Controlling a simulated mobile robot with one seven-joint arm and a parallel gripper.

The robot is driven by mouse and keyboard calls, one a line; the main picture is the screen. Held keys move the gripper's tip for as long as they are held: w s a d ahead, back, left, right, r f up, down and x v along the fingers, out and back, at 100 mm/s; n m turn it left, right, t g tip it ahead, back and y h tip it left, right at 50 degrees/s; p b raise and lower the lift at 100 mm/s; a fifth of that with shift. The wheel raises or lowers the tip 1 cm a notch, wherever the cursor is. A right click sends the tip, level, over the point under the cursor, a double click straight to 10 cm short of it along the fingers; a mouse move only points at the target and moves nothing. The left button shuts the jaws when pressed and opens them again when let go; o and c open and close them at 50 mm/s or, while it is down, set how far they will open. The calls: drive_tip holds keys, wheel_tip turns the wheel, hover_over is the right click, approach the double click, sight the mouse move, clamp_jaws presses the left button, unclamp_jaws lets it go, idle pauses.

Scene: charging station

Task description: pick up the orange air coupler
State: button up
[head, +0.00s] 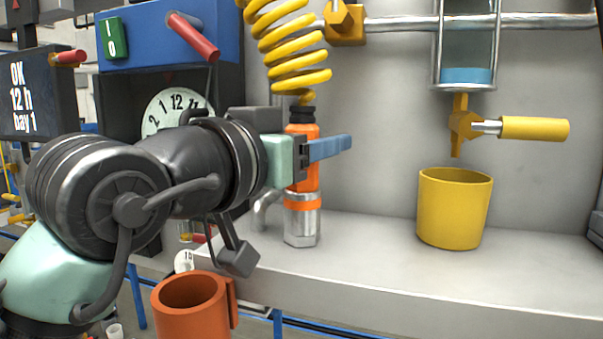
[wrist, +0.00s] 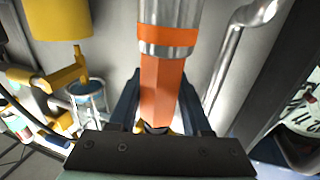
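The orange air coupler (head: 302,184) stands upright on the pale ledge, with an orange body, a bare metal lower end and a black top. A coiled yellow hose (head: 286,45) joins its top. My gripper (head: 326,147) reaches it from the left at its upper body. In the head view one blue finger crosses in front of it; the other finger is hidden. In the wrist view the coupler (wrist: 163,82) lies between both fingers of my gripper (wrist: 160,95), which sit close against its two sides. My gripper looks shut on it.
A yellow cup (head: 455,208) stands on the ledge (head: 380,262) to the right, below a yellow-handled valve (head: 510,128). An orange mug (head: 190,305) is at the front left. A dial (head: 172,110) is behind my arm. The ledge between coupler and yellow cup is clear.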

clamp_jaws()
